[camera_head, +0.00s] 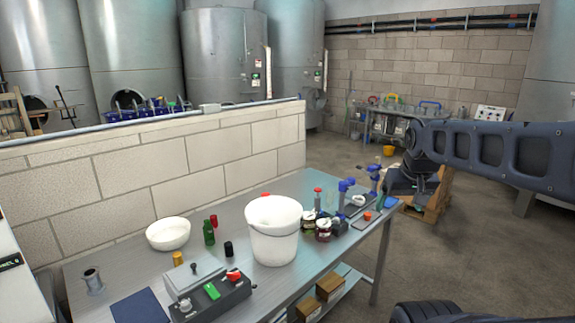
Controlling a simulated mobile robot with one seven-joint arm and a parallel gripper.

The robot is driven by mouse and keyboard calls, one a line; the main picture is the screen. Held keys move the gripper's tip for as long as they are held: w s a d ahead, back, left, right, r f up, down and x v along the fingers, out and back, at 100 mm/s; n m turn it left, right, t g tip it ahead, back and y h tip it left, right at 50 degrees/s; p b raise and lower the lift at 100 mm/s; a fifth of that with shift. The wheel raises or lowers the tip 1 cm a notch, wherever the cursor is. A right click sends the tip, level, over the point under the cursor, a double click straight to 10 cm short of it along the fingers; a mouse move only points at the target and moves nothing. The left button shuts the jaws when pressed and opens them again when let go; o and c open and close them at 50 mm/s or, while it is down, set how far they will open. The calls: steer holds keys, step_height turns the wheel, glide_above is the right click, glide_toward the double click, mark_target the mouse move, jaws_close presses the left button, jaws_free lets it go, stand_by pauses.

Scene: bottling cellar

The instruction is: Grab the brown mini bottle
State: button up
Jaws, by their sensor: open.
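I cannot single out a brown mini bottle with certainty. A small green bottle (209,233) with a red-capped thing right behind it stands upright on the metal table (140,240). A short black cylinder (228,249) and a yellow one (178,258) stand nearby. Two dark jars with pale lids, one at the left (308,223) and one at the right (323,231), stand right of the white bucket (274,240). My arm reaches in from the right. My gripper (404,186) seems to hang below its end, beyond the table's right edge, open and apart from everything on the table; its fingertips are unclear.
The tall white bucket hides part of the table behind it. A white bowl (168,234), a metal cup (92,281) and a control box (208,296) crowd the left. Blue-topped items (347,188) stand at the far right end. A block wall (190,155) borders the table's back.

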steer(key=c, duration=0.3)
